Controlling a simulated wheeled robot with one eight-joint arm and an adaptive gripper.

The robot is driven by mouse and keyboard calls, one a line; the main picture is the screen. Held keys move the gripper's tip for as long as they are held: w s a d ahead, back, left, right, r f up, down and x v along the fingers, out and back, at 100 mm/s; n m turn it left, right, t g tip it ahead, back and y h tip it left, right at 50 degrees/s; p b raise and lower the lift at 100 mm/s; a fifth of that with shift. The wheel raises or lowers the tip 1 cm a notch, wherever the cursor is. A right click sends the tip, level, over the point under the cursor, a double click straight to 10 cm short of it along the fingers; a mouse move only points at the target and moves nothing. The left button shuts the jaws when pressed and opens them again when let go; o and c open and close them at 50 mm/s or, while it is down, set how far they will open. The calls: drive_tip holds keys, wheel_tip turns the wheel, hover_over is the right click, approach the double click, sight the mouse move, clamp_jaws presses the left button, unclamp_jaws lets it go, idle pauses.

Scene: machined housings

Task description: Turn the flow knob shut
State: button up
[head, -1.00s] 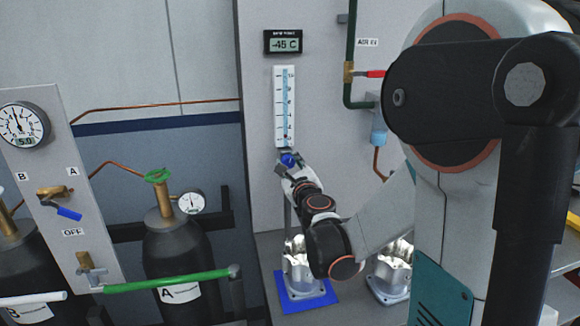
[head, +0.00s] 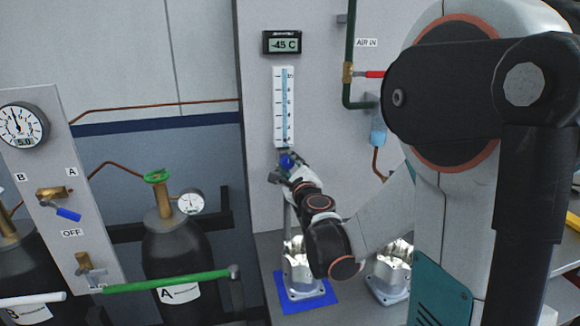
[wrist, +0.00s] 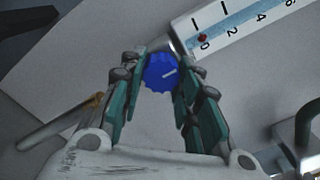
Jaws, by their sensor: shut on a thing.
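The blue flow knob (head: 287,160) sits at the foot of the white flow tube scale (head: 284,105) on the grey panel. My gripper (head: 284,168) is at the knob. In the wrist view the knob (wrist: 161,72) is between the two fingertips of my gripper (wrist: 160,80), which are shut on it. A small red mark (wrist: 203,38) shows in the tube beside the 0 of the scale.
A display (head: 283,43) above the scale reads -45 C. A red-handled valve (head: 372,74) labelled AIR IN is to the right. Metal housings stand below, one on a blue mat (head: 308,303). A gas cylinder (head: 182,245) with a green handwheel is at the left.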

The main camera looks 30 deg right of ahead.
drive_tip(key=o, duration=1.1)
drive_tip(key=v, duration=1.2)
drive_tip(key=shift+s, duration=0.1)
